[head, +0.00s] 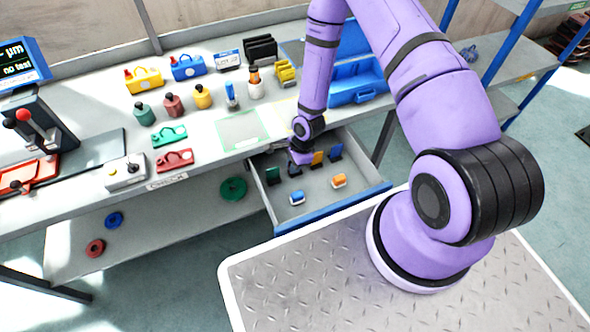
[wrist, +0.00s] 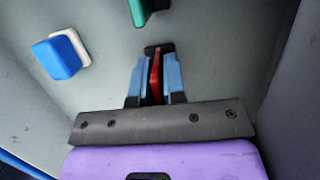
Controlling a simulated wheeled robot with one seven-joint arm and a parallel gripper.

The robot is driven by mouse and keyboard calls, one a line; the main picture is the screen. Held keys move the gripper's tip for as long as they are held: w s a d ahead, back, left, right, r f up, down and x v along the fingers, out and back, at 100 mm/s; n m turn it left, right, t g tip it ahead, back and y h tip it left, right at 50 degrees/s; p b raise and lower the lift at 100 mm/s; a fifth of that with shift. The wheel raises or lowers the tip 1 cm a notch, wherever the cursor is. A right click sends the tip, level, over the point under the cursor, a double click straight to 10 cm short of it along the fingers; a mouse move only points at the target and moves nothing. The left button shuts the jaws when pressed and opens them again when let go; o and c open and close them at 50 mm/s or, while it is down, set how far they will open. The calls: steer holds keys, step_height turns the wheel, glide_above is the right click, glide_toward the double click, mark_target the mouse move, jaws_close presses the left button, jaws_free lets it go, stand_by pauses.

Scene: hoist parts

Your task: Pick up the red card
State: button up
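My gripper (head: 300,158) reaches down into the open drawer (head: 352,196) under the bench. In the wrist view the red card (wrist: 155,78) stands edge-on between the two blue-padded fingers (wrist: 156,76), which sit close on both sides of it. The gripper looks shut on the card. In the head view the red card is hidden behind the gripper. I cannot tell whether the card is clear of the drawer floor.
A green card (wrist: 138,10) stands just ahead of the fingers. A blue and white block (wrist: 62,54) lies to the left. The drawer also holds an orange card (head: 317,160), a blue card (head: 336,152) and an orange block (head: 339,181). Drawer walls are close.

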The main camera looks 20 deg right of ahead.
jaws_close()
